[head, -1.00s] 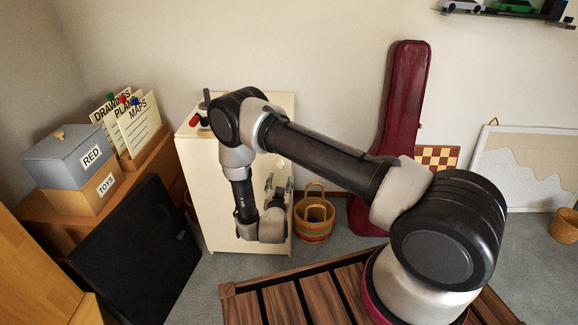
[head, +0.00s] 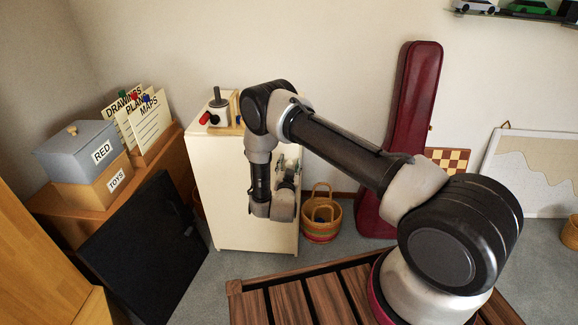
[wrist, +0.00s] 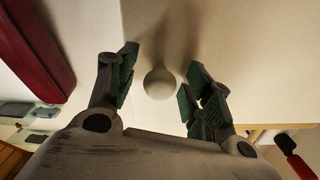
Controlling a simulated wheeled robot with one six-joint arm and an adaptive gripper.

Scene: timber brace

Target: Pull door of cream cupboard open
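The cream cupboard (head: 224,205) stands against the wall, left of the middle in the head view. Its door looks closed. In the wrist view a round pale knob (wrist: 159,84) sits on the pale door panel (wrist: 240,50). My gripper (wrist: 163,78) is open, with one dark green-padded finger on each side of the knob and a visible gap to both. In the head view my gripper (head: 288,170) is in front of the cupboard's right part, and the knob is hidden there.
A black panel (head: 150,250) leans at left. A slatted wooden surface (head: 300,300) lies in front.

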